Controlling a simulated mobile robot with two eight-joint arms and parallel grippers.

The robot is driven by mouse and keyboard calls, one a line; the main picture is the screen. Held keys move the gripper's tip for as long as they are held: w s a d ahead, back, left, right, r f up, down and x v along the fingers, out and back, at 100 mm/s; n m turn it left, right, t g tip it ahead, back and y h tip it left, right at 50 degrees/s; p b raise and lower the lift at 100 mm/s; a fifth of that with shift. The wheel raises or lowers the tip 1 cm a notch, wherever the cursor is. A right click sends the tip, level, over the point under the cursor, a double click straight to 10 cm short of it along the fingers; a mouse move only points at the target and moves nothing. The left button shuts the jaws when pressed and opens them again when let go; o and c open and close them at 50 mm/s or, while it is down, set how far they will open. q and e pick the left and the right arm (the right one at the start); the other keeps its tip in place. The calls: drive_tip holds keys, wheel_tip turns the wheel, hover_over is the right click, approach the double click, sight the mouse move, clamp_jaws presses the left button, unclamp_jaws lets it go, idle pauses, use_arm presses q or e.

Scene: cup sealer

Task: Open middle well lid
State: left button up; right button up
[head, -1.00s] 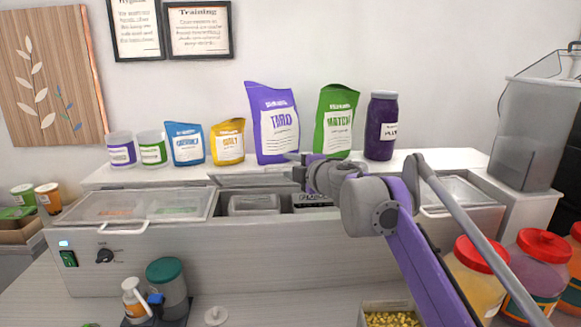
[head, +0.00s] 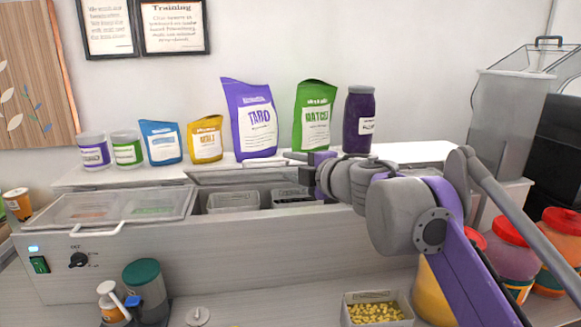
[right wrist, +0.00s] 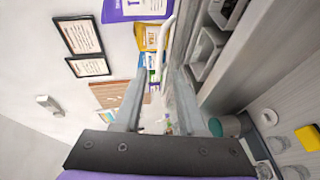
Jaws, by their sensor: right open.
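The middle well lid (head: 235,174) shows in the head view as a tilted, raised panel at the back of the middle well opening. Below it the well is uncovered and pale containers (head: 233,202) show inside. My right gripper (head: 296,157) is open at the right end of this lid, near the back ledge. In the right wrist view its two fingers (right wrist: 157,92) are spread with nothing held between them. A pale handle-like bar (right wrist: 168,28) shows ahead of the fingers there. Whether a finger touches the lid cannot be told. My left gripper is not in view.
The left well lid (head: 120,206) is shut. Bags, including the purple taro bag (head: 250,125) and green matcha bag (head: 311,120), stand with a dark jar (head: 359,122) on the back ledge close to my gripper. Red-lidded jars (head: 510,250) stand at right.

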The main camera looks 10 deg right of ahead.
drive_tip(key=shift+a+f, duration=0.1)
drive_tip(key=shift+a, duration=0.05)
drive_tip(key=shift+c, duration=1.1)
drive_tip(key=a+n, duration=0.1)
drive_tip(key=s+f+n+h, duration=0.1)
drive_tip(key=n, duration=0.1)
drive_tip(key=a+f+n+h, duration=0.1)
drive_tip(key=n, duration=0.1)
drive_tip(key=shift+s+a+f+t, duration=0.15)
drive_tip(key=shift+s+a+t, duration=0.05)
drive_tip(key=shift+a+t, duration=0.2)
clamp_jaws()
drive_tip(key=s+a+f+n+t+h, duration=0.2)
drive_tip(key=s+f+n+h, duration=0.15)
drive_tip(key=s+n, duration=0.4)
drive_tip(key=w+r+n+p, duration=0.2)
drive_tip(key=w+r, duration=0.1)
drive_tip(key=w, duration=1.2)
drive_tip(key=shift+h, duration=0.35)
drive_tip(key=shift+d, duration=0.1)
